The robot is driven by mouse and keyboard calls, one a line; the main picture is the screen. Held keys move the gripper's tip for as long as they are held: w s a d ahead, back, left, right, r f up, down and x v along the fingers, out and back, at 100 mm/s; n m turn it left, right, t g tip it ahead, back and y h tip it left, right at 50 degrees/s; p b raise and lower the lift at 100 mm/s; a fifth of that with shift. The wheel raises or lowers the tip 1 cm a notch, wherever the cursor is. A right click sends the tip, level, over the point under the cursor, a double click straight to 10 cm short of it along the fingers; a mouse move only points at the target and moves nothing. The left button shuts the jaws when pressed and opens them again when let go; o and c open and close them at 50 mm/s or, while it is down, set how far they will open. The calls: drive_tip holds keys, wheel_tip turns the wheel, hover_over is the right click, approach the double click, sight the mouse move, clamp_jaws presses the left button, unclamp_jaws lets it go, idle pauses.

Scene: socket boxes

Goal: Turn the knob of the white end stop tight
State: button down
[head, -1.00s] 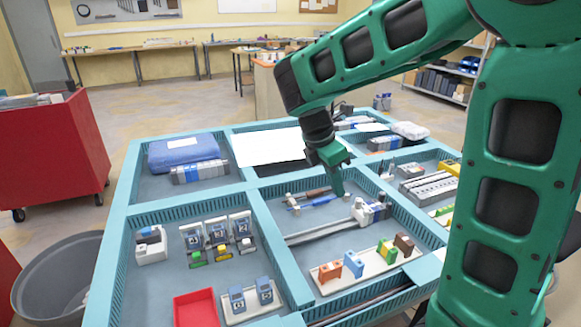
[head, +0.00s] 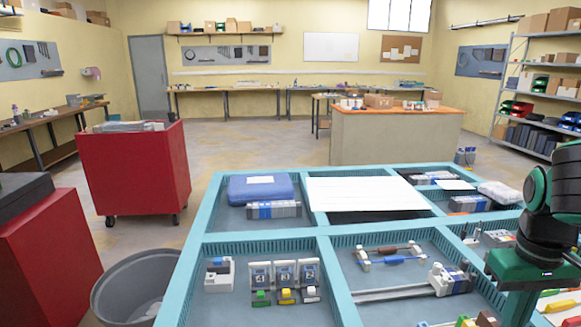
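The white end stop (head: 439,281) sits on a grey rail (head: 391,294) in the middle compartment of the teal-walled table. Its knob (head: 437,267) sticks up on top; I cannot tell how tight it is. Grey and blue terminal blocks (head: 461,277) stand right beside it on the rail. My gripper (head: 514,308) is at the right edge of the head view, right of the end stop and apart from it in the picture. Its green body hides part of the right compartment. Its fingers are too unclear to tell whether they are open.
Two screwdrivers, one with a blue handle (head: 393,260), lie behind the rail. The left compartment holds several numbered boxes (head: 284,273) and a white block (head: 219,275). Teal dividers (head: 335,280) separate the compartments. A red cart (head: 133,170) and grey bin (head: 133,285) stand left of the table.

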drive_tip(key=c, duration=2.4)
unclamp_jaws()
drive_tip(key=s+m, duration=0.2)
drive_tip(key=s+f+m, duration=0.1)
drive_tip(key=m, duration=0.1)
drive_tip(key=shift+s+a+y, duration=0.35)
drive_tip(key=shift+a+y, duration=0.05)
drive_tip(key=shift+c, duration=0.2)
drive_tip(key=o, duration=0.8)
drive_tip(key=shift+s, duration=0.2)
drive_tip(key=w+d+r+n, duration=0.2)
drive_tip(key=w+r+n, duration=0.2)
drive_tip(key=w+n, duration=0.75)
drive_tip(key=n, duration=0.5)
hover_over(438, 264)
wheel_tip(438, 264, down, 10)
drive_tip(key=shift+a+r, duration=0.1)
drive_tip(key=shift+r, duration=0.05)
clamp_jaws()
drive_tip(key=shift+w+m, duration=0.1)
drive_tip(key=shift+m, duration=0.15)
